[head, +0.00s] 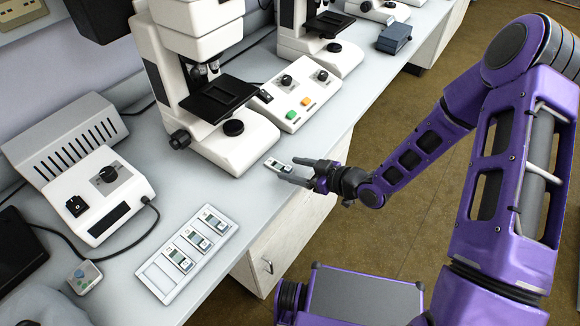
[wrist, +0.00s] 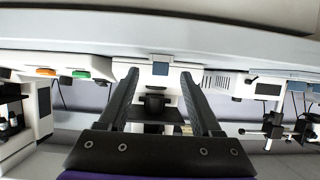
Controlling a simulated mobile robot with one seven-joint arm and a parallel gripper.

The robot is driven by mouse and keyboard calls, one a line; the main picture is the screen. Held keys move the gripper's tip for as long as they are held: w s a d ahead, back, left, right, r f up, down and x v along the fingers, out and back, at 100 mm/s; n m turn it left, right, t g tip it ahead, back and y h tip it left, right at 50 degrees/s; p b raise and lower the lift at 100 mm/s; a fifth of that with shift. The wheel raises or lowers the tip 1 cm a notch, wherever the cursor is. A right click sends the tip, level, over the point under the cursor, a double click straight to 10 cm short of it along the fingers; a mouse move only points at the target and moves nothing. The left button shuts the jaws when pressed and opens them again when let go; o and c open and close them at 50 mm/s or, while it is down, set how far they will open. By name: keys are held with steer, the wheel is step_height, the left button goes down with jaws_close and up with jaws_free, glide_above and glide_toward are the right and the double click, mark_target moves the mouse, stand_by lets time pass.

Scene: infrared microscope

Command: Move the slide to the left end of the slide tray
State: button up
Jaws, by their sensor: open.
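A slide (head: 277,165) with a dark label lies at the bench's front edge, right of the nearest microscope's base. My gripper (head: 288,169) is open, with its fingertips at the slide's near end. In the wrist view my gripper (wrist: 160,70) has its two dark fingers apart, and a small blue-grey piece, likely the slide (wrist: 161,68), shows between the tips. Contact cannot be told. The white slide tray (head: 153,284) lies at the front of the bench, to the left. Its left-end place is empty; three slides sit in the places further right.
The nearest microscope (head: 235,146) stands just behind the slide. A white control box (head: 300,95) is to its right, and a lamp unit (head: 98,190) with a cable is behind the tray. The bench between tray and microscope is clear.

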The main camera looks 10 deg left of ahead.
steer(key=p+v, duration=0.1)
steer(key=v, duration=0.9)
steer(key=shift+s+d, duration=0.1)
steer(key=shift+d, duration=0.05)
